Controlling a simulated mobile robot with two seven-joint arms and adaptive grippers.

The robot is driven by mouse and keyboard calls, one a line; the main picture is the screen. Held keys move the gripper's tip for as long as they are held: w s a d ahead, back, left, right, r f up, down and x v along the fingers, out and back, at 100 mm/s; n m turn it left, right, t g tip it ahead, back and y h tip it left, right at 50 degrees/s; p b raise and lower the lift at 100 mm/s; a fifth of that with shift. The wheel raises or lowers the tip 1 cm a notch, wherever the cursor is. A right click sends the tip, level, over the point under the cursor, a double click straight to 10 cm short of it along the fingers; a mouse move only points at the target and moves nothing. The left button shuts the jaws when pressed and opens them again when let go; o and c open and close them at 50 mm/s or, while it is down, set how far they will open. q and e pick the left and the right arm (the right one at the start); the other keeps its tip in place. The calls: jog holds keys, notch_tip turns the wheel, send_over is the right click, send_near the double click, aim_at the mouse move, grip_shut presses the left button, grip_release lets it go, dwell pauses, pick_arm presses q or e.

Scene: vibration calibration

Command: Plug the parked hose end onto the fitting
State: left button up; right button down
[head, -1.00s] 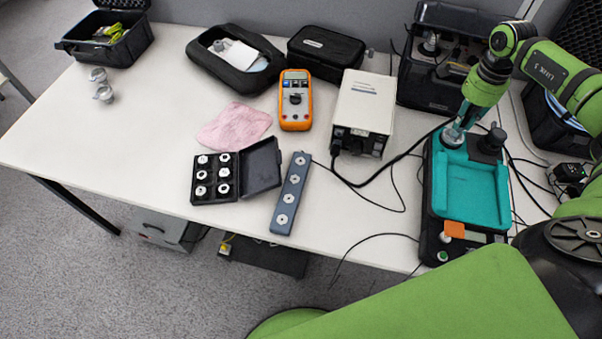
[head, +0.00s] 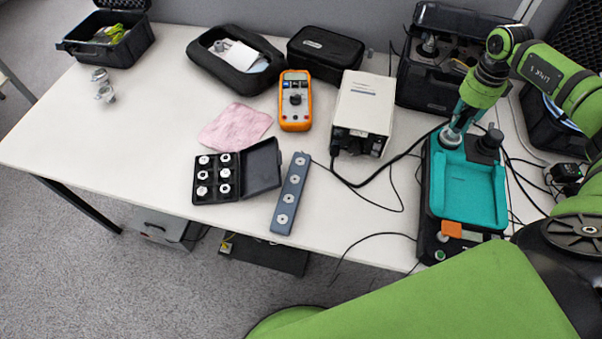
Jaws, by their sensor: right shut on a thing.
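My right gripper (head: 457,121) comes down from the upper right over the back left corner of the teal-topped device (head: 468,212). It is shut on a small silvery round piece (head: 449,139), which sits at or just above that corner; I cannot tell if they touch. The gripper hides most of this piece. A black hose or cable (head: 398,157) runs from near the white box up toward this corner, and its end is hidden by the gripper. My left gripper is not in view.
A white box (head: 363,106) and an orange multimeter (head: 295,101) stand left of the device. A black case with white discs (head: 262,167) and a grey bar (head: 290,194) lie nearer the front. A black case (head: 430,82) stands behind.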

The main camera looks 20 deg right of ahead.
aim_at(463, 117)
jog(key=shift+a, duration=0.1)
dwell(0.3)
jog(key=shift+f+m+p, duration=0.1)
jog(key=shift+m+p, duration=0.6)
jog(key=shift+m, duration=1.3)
jog(key=c, duration=1)
grip_release()
jog(key=shift+r, duration=0.2)
jog(key=shift+r+p, duration=1.9)
jog(key=shift+r, duration=0.5)
